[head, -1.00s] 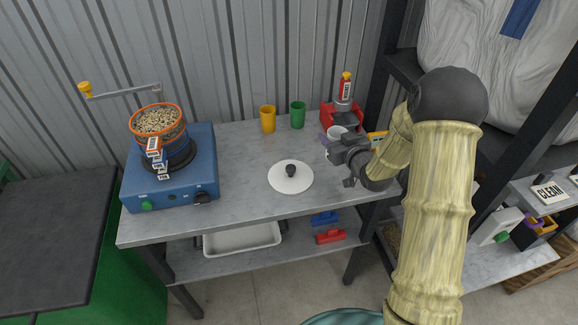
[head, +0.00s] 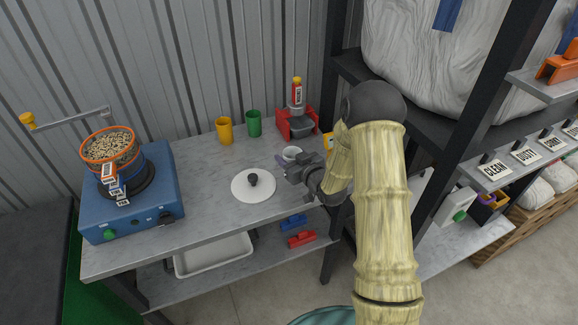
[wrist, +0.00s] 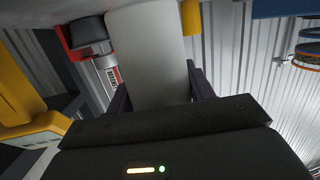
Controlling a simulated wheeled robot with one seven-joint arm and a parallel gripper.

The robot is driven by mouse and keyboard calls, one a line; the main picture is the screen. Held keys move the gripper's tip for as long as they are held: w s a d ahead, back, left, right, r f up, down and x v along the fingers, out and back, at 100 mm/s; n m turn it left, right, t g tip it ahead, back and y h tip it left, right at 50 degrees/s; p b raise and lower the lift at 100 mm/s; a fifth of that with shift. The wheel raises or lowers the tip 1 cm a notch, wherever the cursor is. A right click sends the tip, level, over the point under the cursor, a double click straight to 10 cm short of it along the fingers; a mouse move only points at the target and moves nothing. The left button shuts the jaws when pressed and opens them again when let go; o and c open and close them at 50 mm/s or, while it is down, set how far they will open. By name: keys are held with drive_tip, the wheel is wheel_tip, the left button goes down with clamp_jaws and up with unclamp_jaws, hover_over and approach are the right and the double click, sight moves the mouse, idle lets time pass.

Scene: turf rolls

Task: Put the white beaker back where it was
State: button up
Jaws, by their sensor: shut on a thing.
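The white beaker (head: 291,153) is held in my gripper (head: 292,166), above or at the right part of the metal table (head: 205,185); I cannot tell if it touches the top. In the wrist view the beaker (wrist: 148,45) is a plain pale shape between the two dark fingers (wrist: 155,95), which are shut on it. Its lower part is hidden by the gripper in the head view.
Yellow (head: 224,131) and green (head: 254,124) cups stand at the back. A white lid (head: 253,186) lies left of my gripper. A blue stove (head: 130,195) fills the left end.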

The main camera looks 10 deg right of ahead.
drive_tip(key=shift+f+p, duration=0.3)
drive_tip(key=shift+f, duration=1.8)
drive_tip(key=shift+f, duration=0.1)
drive_tip(key=o, duration=1.1)
drive_tip(key=shift+w, duration=0.15)
drive_tip(key=shift+a, duration=0.25)
drive_tip(key=shift+d+r, duration=0.2)
drive_tip(key=shift+d, duration=0.15)
drive_tip(key=b+v, duration=0.2)
drive_tip(key=v, duration=1)
drive_tip(key=shift+a, duration=0.1)
